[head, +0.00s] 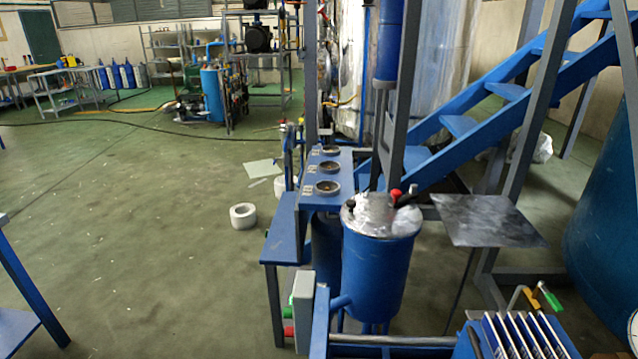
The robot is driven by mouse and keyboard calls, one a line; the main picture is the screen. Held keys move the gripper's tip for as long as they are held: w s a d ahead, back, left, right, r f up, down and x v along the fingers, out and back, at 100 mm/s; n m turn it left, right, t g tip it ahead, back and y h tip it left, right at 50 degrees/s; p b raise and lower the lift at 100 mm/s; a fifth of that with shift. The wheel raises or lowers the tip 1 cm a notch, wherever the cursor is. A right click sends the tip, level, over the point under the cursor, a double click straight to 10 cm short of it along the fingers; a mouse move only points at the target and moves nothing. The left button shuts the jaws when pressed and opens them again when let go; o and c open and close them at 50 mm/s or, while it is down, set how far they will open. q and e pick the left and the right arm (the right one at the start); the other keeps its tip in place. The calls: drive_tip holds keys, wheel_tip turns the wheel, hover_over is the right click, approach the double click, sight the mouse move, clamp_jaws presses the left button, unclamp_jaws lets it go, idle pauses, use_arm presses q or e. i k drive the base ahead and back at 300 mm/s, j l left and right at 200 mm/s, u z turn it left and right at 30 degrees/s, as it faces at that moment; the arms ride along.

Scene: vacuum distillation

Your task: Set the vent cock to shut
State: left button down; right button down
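A blue cylindrical vessel (378,275) stands right of centre, with a foil-like silver lid (375,222). On the lid are a red knob (396,195), a small black knob (351,204) and a dark lever (410,196). At the lower right, a yellow handle (530,297) and a green handle (549,297) stick up behind a rack of upright plates. I cannot tell which of these is the vent cock, or whether it is open or shut. Neither of my grippers is in view.
A blue bench (284,235) with round dark ports is left of the vessel. A grey metal plate (490,222) and blue stairs (470,125) are to its right. A white roll (243,215) lies on the floor. The floor at left is mostly clear.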

sight(552, 299)
drive_tip(key=z, duration=1.3)
